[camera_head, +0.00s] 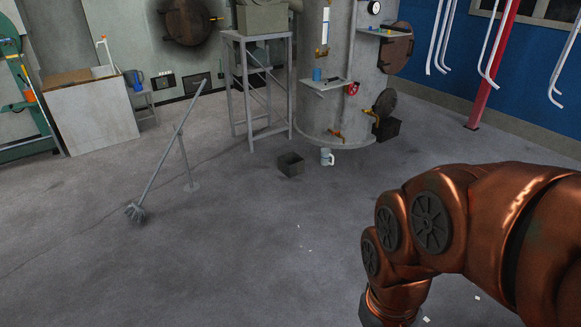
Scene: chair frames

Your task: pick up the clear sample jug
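A pale, clear-looking jug (327,157) with a handle on its right side stands upright on the floor at the foot of the large grey tank. It is small in the picture, so I cannot tell if it holds anything. My copper-coloured arm fills the lower right and bends down past the bottom edge. My gripper is out of view below the picture. The jug stands well beyond my arm, apart from it.
A dark open box (291,164) sits just left of the jug. The grey tank (335,105) rises behind, with a shelf (327,85) and valves. A broom (165,155) leans against a short post (187,165). A metal stand (259,90) is behind. The floor (250,250) in front is mostly clear.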

